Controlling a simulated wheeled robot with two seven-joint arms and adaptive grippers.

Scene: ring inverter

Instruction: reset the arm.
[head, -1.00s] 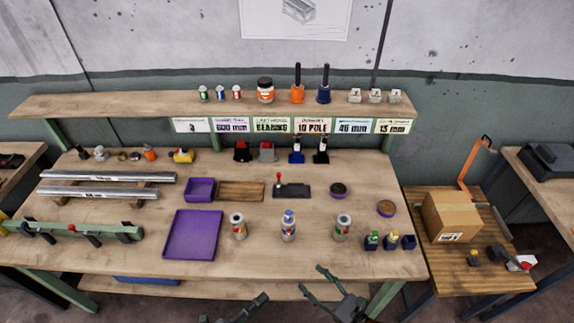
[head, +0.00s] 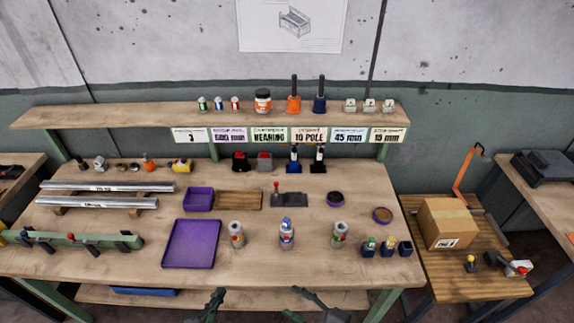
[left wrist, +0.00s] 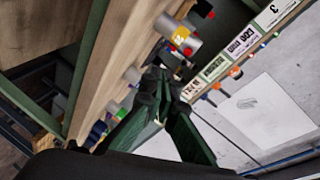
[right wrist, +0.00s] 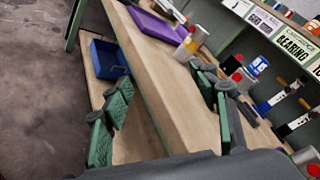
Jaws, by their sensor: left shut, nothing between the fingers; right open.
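My left gripper (head: 220,293) is at the bottom edge of the head view, in front of the bench's front edge. In the left wrist view its fingers (left wrist: 160,80) are together with nothing between them. My right gripper (head: 293,302) is to its right, also low in front of the bench and partly cut off by the frame. In the right wrist view its green-padded fingers (right wrist: 160,100) are wide apart and empty. Neither gripper touches anything that I can see.
The workbench (head: 120,262) holds a purple tray (head: 191,245), several cans and bottles, metal rails (head: 105,187) and small cups (head: 387,248). A shelf (head: 140,113) runs along its back. A side table with a cardboard box (head: 447,223) stands right.

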